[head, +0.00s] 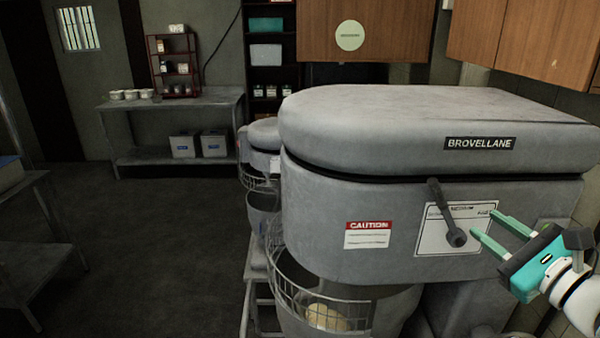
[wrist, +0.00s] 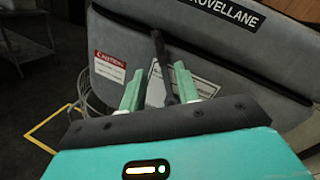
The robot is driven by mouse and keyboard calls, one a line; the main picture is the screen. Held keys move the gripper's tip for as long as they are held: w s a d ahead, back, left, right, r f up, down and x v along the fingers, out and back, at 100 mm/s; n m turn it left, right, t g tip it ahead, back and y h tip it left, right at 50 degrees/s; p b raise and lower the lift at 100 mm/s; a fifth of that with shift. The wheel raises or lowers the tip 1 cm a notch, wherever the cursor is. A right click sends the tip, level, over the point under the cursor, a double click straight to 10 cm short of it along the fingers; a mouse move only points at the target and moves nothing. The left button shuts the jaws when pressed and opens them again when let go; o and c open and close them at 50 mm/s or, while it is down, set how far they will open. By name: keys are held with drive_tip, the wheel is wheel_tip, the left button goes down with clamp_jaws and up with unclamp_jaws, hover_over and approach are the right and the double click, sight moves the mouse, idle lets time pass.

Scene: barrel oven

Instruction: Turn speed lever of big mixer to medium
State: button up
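The big grey mixer (head: 330,210) with a "BROVELLANE" badge fills the right half of the head view. Its dark speed lever (head: 444,212) sits on a white label plate (head: 430,240); the knobbed end points down and a little right. In the wrist view the lever (wrist: 161,62) shows between and beyond my fingers. My gripper (head: 492,230) is open with two green fingers, right of the lever's knob and apart from it in the head view. It also shows in the wrist view (wrist: 158,82), with nothing seen held. The lever's lower end is partly hidden there by my gripper.
A wire guard (head: 290,290) and bowl with dough (head: 326,317) are under the mixer head. A smaller mixer (head: 262,140) stands behind. Wooden cabinets (head: 360,30) hang above. A metal table (head: 175,103) stands at the back left, and the floor (head: 150,230) at left is open.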

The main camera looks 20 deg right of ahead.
sight(441, 193)
drive_tip(key=w, duration=1.1)
drive_tip(key=shift+w+a, duration=0.2)
drive_tip(key=shift+w, duration=0.05)
clamp_jaws()
